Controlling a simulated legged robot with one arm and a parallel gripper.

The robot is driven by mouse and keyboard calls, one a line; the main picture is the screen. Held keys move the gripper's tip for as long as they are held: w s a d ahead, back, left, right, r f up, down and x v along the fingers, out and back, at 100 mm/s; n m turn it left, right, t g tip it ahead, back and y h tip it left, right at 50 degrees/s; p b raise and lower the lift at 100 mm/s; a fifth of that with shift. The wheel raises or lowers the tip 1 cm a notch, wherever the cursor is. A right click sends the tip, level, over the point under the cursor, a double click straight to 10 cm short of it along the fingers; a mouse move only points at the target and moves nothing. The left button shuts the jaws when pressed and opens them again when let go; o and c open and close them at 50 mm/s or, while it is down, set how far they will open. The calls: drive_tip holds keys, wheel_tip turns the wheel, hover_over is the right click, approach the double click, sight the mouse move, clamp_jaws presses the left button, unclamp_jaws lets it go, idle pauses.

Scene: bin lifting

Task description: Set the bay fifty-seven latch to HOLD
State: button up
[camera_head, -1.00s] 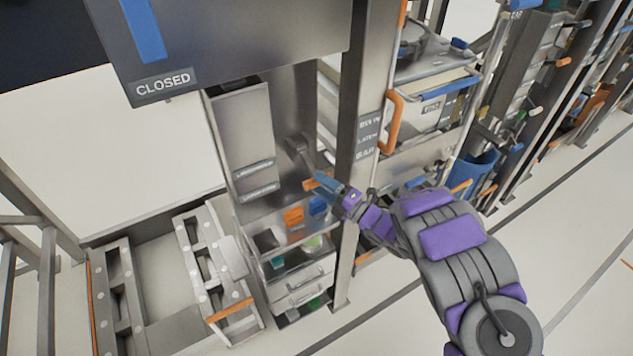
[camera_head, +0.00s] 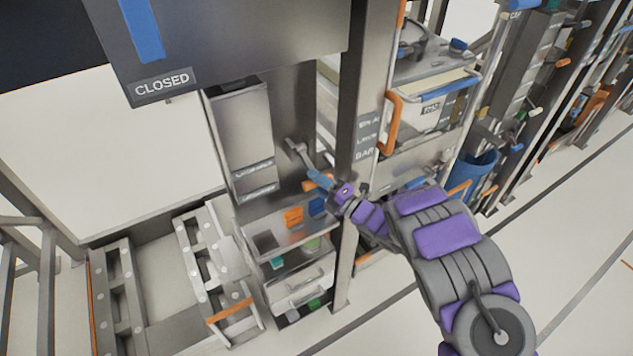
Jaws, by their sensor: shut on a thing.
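A grey lever, the latch (camera_head: 299,150), sits on the metal panel left of the upright post. Its arm slants down to the right to a blue and orange handle end (camera_head: 317,179). My gripper (camera_head: 330,187), at the end of my purple and grey arm, is shut on the latch handle. The fingertips are small and partly merged with the handle in the picture. Labels on the post (camera_head: 366,138) are too blurred to read fully. No HOLD marking is readable.
A sign reading CLOSED (camera_head: 163,84) hangs at the upper left. Open drawers (camera_head: 303,283) stand below the latch. A metal post (camera_head: 355,120) rises close beside my gripper. A lidded bin (camera_head: 432,110) with an orange handle stands on the right. Floor is clear at lower right.

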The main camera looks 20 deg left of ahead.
drive_tip(key=shift+f, duration=0.1)
clamp_jaws()
drive_tip(key=shift+s+d+r+m+g+h+p, duration=0.15)
drive_tip(key=shift+r+m+h+p, duration=0.05)
drive_tip(key=shift+r+h+p, duration=0.3)
drive_tip(key=shift+s+d+r+m+g+h+p, duration=0.1)
drive_tip(key=shift+d+r+m+g+h+p, duration=0.1)
drive_tip(key=shift+r+h+p, duration=0.25)
wheel_tip(320, 180, up, 4)
drive_tip(key=h+p, duration=0.1)
drive_tip(key=p, duration=0.1)
drive_tip(key=m+g+h+p, duration=0.1)
drive_tip(key=p, duration=0.2)
drive_tip(key=shift+s+d+h, duration=0.1)
drive_tip(key=shift+s+h, duration=0.05)
drive_tip(key=shift+h, duration=0.1)
drive_tip(key=r+g+h+p, duration=0.1)
drive_tip(key=r+h+p, duration=0.1)
drive_tip(key=p, duration=0.1)
drive_tip(key=shift+m, duration=0.4)
drive_tip(key=shift+w+a+r+p, duration=0.2)
drive_tip(key=shift+w+a+r, duration=0.05)
drive_tip(key=shift+r, duration=0.15)
drive_tip(key=shift+w+a+r+p, duration=0.15)
drive_tip(key=shift+w+a+r, duration=0.1)
drive_tip(key=shift+r, duration=0.3)
